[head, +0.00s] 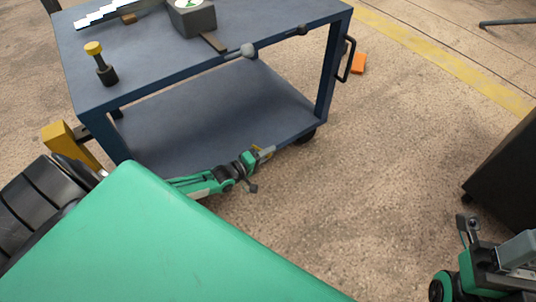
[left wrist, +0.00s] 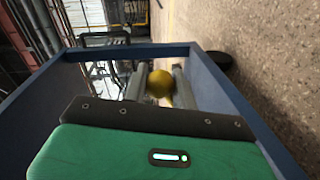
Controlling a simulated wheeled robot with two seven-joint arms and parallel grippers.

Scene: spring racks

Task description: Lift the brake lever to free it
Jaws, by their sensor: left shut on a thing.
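The brake lever shows as a yellow ball knob (left wrist: 160,84) on a short yellow stem in the left wrist view. My left gripper (left wrist: 154,92) has a grey finger on each side of the knob and is shut on it. In the head view, my left gripper (head: 265,153) is at the front edge of the blue cart's lower shelf (head: 215,110), with only a little yellow showing beside it. The lever's lower part and pivot are hidden. Part of my right arm (head: 490,262) shows at the lower right; its jaws cannot be made out clearly.
The cart's top (head: 150,65) carries a dark box (head: 191,20), a yellow-capped post (head: 100,62) and a white jagged piece (head: 105,12). A cart handle (head: 346,60) sticks out right. An orange block (head: 358,63) lies on the floor. Open floor lies right of the cart.

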